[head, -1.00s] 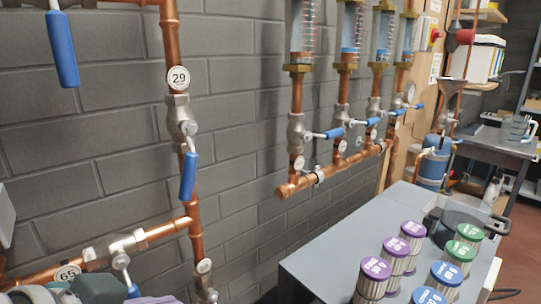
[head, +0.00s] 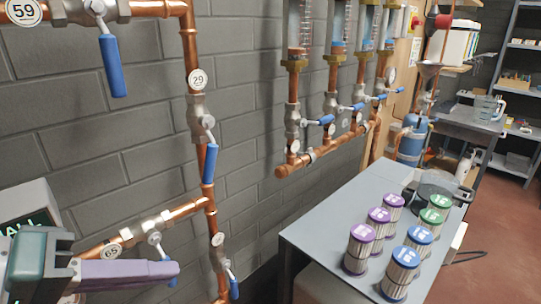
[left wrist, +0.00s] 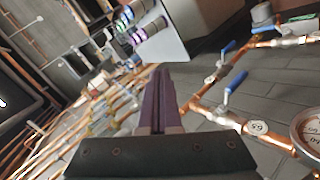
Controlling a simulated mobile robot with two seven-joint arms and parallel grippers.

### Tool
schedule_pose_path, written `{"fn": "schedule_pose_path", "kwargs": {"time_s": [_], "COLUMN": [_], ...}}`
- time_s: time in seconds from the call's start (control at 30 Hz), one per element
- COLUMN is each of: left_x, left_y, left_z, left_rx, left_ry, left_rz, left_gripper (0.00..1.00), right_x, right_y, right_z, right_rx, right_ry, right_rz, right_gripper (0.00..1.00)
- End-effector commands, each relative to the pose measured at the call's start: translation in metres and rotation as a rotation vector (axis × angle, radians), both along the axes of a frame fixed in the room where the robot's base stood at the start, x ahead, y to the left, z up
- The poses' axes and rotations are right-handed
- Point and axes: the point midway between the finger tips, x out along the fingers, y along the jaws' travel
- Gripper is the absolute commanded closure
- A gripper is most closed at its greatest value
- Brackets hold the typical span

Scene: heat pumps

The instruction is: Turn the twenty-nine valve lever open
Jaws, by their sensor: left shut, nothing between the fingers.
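The round 29 tag (head: 197,79) sits on a vertical copper pipe in the head view. Below it is a metal valve body (head: 201,117) with a blue lever (head: 210,163) hanging down, roughly along the pipe. My left gripper (head: 176,269) is at the lower left, with its purple fingers closed together and nothing between them. It is below and left of the lever, apart from it. In the left wrist view the closed fingers (left wrist: 158,75) point toward the pipework; I cannot tell which blue lever there belongs to 29. My right gripper is not in view.
Valve 59 (head: 112,66) hangs at upper left; valve 65 (head: 154,238) is on the lower branch near my gripper. Another blue lever (head: 234,287) is below. A grey table (head: 318,224) with several coloured-lid canisters stands right. A grey boxed device (head: 28,205) is at left.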

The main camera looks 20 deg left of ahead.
Motion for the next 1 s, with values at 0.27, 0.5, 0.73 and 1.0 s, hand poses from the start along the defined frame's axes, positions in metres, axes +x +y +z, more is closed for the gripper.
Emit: {"fn": "schedule_pose_path", "kwargs": {"time_s": [0.27, 0.5, 0.73, 1.0], "left_x": [0.032, 0.054, 0.098, 0.145], "left_y": [0.092, 0.095, 0.086, 0.076], "left_z": [0.059, 0.059, 0.045, 0.028], "left_rx": [-0.367, -0.397, -0.396, -0.394], "left_ry": [-0.157, -0.172, -0.171, -0.17], "left_rz": [0.407, 0.434, 0.433, 0.43], "left_gripper": [1.0, 1.0, 1.0, 1.0], "right_x": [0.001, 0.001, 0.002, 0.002], "right_y": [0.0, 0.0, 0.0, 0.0], "right_z": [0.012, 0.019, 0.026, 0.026], "right_rx": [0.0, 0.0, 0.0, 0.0], "right_ry": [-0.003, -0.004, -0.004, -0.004], "right_rz": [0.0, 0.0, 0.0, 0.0], "right_gripper": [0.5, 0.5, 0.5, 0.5]}}
